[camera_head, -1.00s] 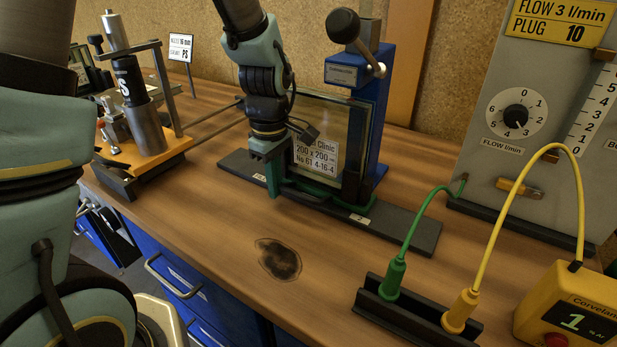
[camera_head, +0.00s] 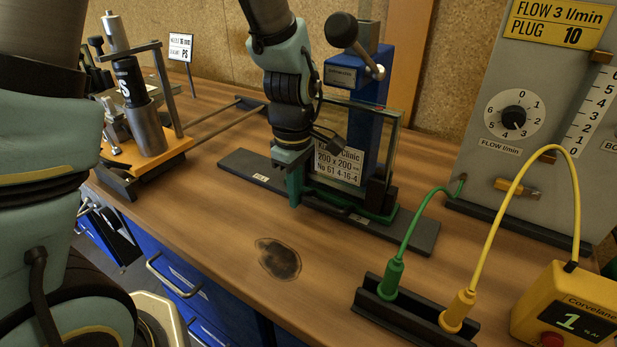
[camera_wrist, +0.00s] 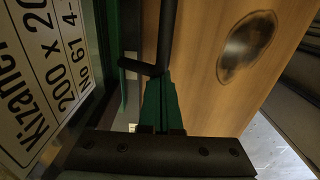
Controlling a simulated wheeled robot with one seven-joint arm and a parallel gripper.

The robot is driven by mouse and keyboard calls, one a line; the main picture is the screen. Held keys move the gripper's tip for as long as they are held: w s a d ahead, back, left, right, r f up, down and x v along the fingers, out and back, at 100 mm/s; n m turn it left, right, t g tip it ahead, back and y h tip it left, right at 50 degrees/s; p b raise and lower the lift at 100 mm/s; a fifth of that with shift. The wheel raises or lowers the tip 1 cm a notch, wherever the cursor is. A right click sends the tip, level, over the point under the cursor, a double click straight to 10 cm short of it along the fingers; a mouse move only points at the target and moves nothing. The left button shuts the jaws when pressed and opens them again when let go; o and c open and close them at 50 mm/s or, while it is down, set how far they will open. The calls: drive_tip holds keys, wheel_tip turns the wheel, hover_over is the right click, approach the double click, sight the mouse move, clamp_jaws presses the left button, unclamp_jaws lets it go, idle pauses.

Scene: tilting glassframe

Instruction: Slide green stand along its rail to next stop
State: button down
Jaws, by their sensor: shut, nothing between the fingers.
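The green stand (camera_head: 340,207) sits on a long black rail (camera_head: 422,236) on the bench. It carries an upright framed glass pane with a white printed label (camera_head: 338,163). My gripper (camera_head: 295,198) is shut and empty, pointing down at the stand's left end; in the wrist view its green fingers (camera_wrist: 160,103) are together beside a dark bar of the stand. I cannot tell whether they touch it. The label also shows large at the left of the wrist view (camera_wrist: 42,70). My wrist hides part of the pane's left side.
A blue post (camera_head: 365,130) with a black-knobbed lever stands behind the pane. A grey flow panel (camera_head: 470,165) and a black holder (camera_head: 400,318) with green and yellow cables are to the right. An orange-based fixture (camera_head: 150,155) is at the left. The bench around the dark stain (camera_head: 278,259) is clear.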

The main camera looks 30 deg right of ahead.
sight(313, 199)
drive_tip(key=shift+s+d+r+p, duration=0.1)
drive_tip(key=shift+s+d+p, duration=0.1)
drive_tip(key=shift+s+d, duration=0.55)
drive_tip(key=shift+s+d+f+p, duration=0.1)
drive_tip(key=shift+s+d+p, duration=0.15)
drive_tip(key=shift+s, duration=0.85)
drive_tip(key=shift+s+d+r+p, duration=0.15)
drive_tip(key=shift+s+d, duration=0.45)
drive_tip(key=shift+s, duration=0.35)
drive_tip(key=shift+w, duration=0.1)
drive_tip(key=shift+w+a, duration=0.3)
drive_tip(key=shift+w, duration=0.2)
drive_tip(key=shift+w+a, duration=0.25)
drive_tip(key=shift+w, duration=0.2)
wheel_tip(313, 199, up, 4)
drive_tip(key=p, duration=0.3)
drive_tip(key=shift+w+f+p, duration=0.15)
drive_tip(key=shift+f+p, duration=0.05)
drive_tip(key=shift+p, duration=0.1)
wheel_tip(313, 199, up, 4)
drive_tip(key=p, duration=0.3)
drive_tip(key=shift+f, duration=0.2)
